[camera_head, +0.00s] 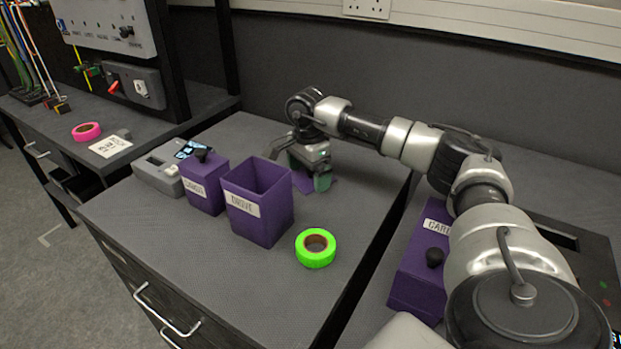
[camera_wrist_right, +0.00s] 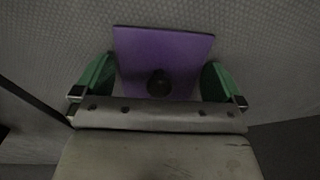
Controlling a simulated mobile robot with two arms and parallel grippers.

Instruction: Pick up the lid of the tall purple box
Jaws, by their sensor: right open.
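The tall purple box (camera_head: 258,205) stands open on the grey worktop, with a white label on its front. Its purple lid (camera_wrist_right: 165,48) lies flat on the worktop, black knob (camera_wrist_right: 159,84) up. In the head view, only a small part of the lid (camera_head: 302,184) shows, to the right of the box under my right gripper (camera_head: 312,178). The right gripper points down over the lid. In the right wrist view, its green-padded fingers (camera_wrist_right: 159,82) are spread open on either side of the knob, holding nothing. My left gripper is not in view.
A shorter lidded purple box (camera_head: 205,187) stands left of the tall box, beside a grey device (camera_head: 160,172). Green tape (camera_head: 316,248) lies in front on the right. Another purple box (camera_head: 418,270) is at the lower right. A wall (camera_head: 400,100) rises behind.

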